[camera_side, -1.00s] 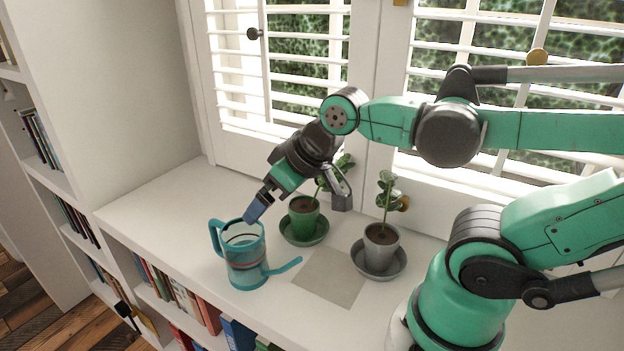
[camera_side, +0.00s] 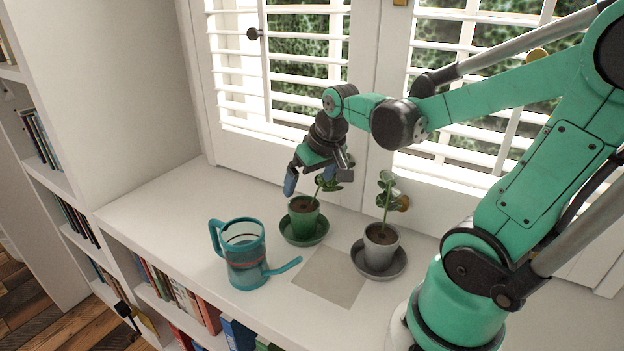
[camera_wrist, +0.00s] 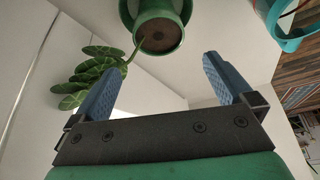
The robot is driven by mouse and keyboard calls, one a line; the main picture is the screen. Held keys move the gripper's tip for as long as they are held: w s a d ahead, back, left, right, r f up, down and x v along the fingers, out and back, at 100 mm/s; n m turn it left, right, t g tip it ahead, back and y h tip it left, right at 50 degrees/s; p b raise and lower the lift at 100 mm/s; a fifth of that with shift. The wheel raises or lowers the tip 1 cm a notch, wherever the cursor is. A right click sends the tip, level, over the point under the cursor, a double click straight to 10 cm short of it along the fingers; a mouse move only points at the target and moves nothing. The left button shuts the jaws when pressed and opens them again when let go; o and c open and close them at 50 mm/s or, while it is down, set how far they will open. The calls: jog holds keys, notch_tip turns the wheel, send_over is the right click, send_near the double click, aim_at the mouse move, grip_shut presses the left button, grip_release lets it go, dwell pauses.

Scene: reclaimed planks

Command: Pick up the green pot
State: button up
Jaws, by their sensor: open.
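The green pot (camera_side: 303,219) stands upright in a green saucer (camera_side: 322,233) on the white shelf, with dark soil and a leafy plant. It also shows at the top of the wrist view (camera_wrist: 158,14), and its plant (camera_wrist: 98,72) leans to the left there. My gripper (camera_side: 309,184) is just above the pot, close to the plant. Its blue-padded fingers (camera_wrist: 164,88) are spread apart with nothing gripped between them. In the wrist view the pot lies beyond the fingertips, and some leaves overlap the left finger.
A grey pot (camera_side: 381,252) with a plant stands in a grey saucer to the right. A teal watering can (camera_side: 246,262) stands at the front left. A flat grey square (camera_side: 331,277) lies on the shelf (camera_side: 160,210). The shuttered window is close behind.

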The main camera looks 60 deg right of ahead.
aim_at(304, 206)
jog(key=shift+f, duration=1.45)
jog(key=shift+x, duration=2.7)
grip_shut()
jog(key=shift+r, duration=0.15)
notch_tip(304, 206, up, 23)
jog(key=shift+w, duration=0.1)
